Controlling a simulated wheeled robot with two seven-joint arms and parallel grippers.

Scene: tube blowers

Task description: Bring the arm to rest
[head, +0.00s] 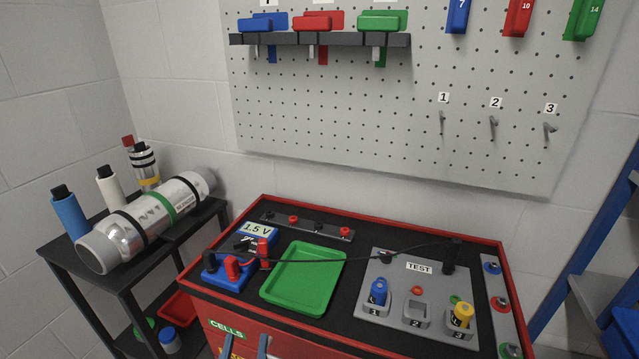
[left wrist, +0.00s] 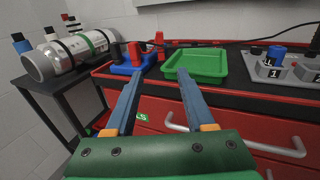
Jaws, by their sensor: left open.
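My left gripper (head: 244,347) shows only by its fingertips at the bottom edge of the head view, in front of the red cabinet's drawer face. In the left wrist view the left gripper (left wrist: 160,78) has its two blue fingers spread apart, with nothing between them. It is in front of the red cabinet (left wrist: 225,90), and the green tray (left wrist: 203,64) lies beyond the fingers. The rest of my left arm is hidden in the head view. My right gripper shows in neither view.
A black side table (head: 75,265) carries a silver cylinder (head: 150,222). Drawer handles (left wrist: 275,148) jut out near my left gripper.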

